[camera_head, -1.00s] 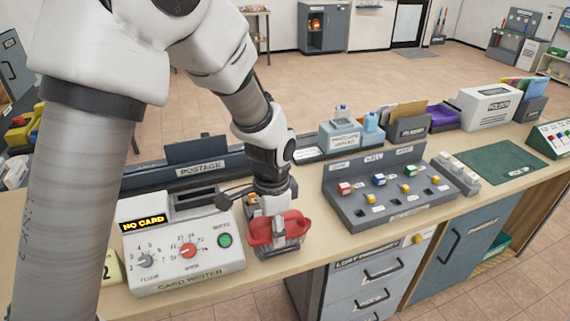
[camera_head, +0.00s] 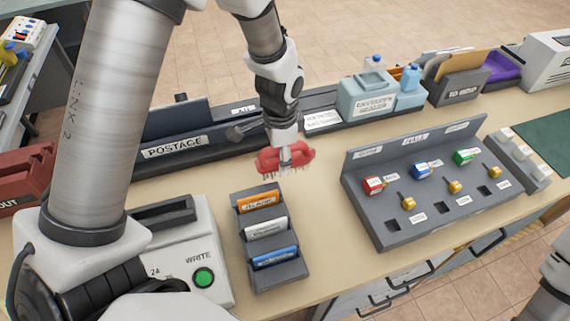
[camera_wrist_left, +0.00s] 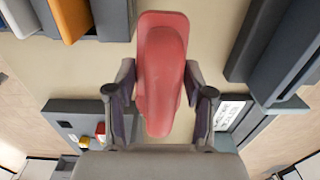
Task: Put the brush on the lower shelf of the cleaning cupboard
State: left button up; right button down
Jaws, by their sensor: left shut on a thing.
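My left gripper (camera_head: 285,157) is shut on the red brush (camera_head: 268,162), and the brush hangs over the counter just beyond the card rack. Its bristles point down, and a small gap to the counter seems to show, though I cannot be sure. In the left wrist view, the red brush (camera_wrist_left: 162,75) lies between the two fingers (camera_wrist_left: 160,92), its long body along the view. The cleaning cupboard and its lower shelf are not in view now. My right gripper is not in view.
A card rack (camera_head: 241,225) with several cards stands in front of the brush. The card writer (camera_head: 215,245) is at left. A key panel (camera_head: 372,220) is at right. The postage box (camera_head: 190,142) and a blue dispenser (camera_head: 365,98) stand behind. Open floor lies beyond the counter.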

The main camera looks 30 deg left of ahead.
pick_arm(q)
jog(key=f, duration=0.6)
jog(key=shift+w+a+f, duration=0.1)
jog(key=shift+w+a, duration=0.05)
jog(key=shift+w, duration=0.1)
jog(key=shift+s, duration=0.15)
jog(key=o, duration=1.2)
jog(key=shift+f, duration=0.1)
jog(key=shift+o, duration=0.2)
